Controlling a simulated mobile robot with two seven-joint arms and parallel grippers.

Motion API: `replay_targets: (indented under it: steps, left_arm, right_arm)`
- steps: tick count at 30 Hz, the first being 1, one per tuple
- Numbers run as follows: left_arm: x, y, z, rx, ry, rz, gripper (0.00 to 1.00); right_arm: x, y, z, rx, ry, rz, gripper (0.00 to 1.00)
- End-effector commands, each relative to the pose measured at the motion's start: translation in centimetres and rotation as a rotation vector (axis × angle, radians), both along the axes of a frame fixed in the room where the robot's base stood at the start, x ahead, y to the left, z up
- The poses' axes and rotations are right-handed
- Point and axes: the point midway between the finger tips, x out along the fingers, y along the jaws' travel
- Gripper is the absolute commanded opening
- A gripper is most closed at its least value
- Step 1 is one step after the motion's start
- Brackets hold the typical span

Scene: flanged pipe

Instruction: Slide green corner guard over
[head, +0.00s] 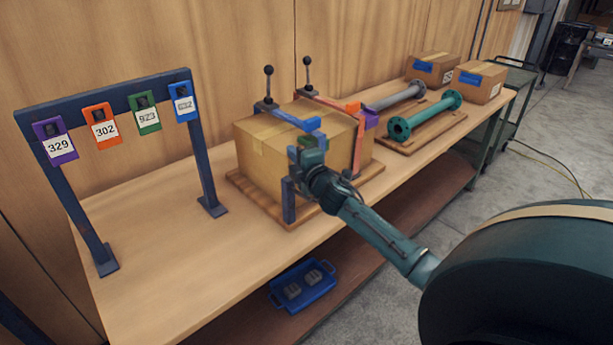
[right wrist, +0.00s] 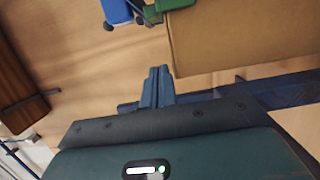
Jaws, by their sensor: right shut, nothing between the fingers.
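The green corner guard (head: 306,141) sits at the near top corner of the cardboard box (head: 262,150), just below the blue guard (head: 314,124). It is partly hidden behind my right gripper (head: 311,160). In the right wrist view the green guard (right wrist: 166,7) shows at the top edge, by the box (right wrist: 240,38), with blue guard (right wrist: 117,12) beside it. My right gripper (right wrist: 158,72) is shut and empty, its tips together, with a visible gap to the green guard in that view. My left gripper is not in view.
Orange (head: 352,107) and purple (head: 371,119) guards sit at the box's far end. Two black-knobbed levers (head: 268,84) stand behind it. A tag rack (head: 110,95) stands left. A green flanged pipe (head: 425,117) lies right. The table (head: 165,235) is clear between rack and box.

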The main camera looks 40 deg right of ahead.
Motion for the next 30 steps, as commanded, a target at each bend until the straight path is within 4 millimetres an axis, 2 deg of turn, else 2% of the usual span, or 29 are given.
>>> replay_targets:
  steps: [1,6,12,18,25,28,30]
  left_arm:
    - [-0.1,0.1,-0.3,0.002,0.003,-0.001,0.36]
    - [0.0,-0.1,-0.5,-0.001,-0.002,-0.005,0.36]
    - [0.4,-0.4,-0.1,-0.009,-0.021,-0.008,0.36]
    - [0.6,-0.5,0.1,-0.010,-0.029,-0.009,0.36]
    - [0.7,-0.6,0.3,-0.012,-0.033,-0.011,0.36]
    - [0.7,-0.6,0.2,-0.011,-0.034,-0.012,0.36]
    - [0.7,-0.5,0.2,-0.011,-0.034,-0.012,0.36]
  right_arm:
    - [-1.3,0.2,-0.4,-0.003,0.005,0.001,0.00]
    - [-4.7,0.8,-0.4,-0.002,0.005,0.002,0.00]
    - [-7.7,1.3,-0.3,0.000,0.004,0.001,0.00]
    - [-8.9,1.4,-0.1,0.000,0.003,-0.001,0.00]
    - [-9.1,1.5,-0.2,0.003,0.004,0.000,0.00]
    - [-9.6,2.4,-1.7,0.051,0.027,0.009,0.00]
    - [-10.5,3.8,-4.1,0.134,0.064,0.023,0.00]
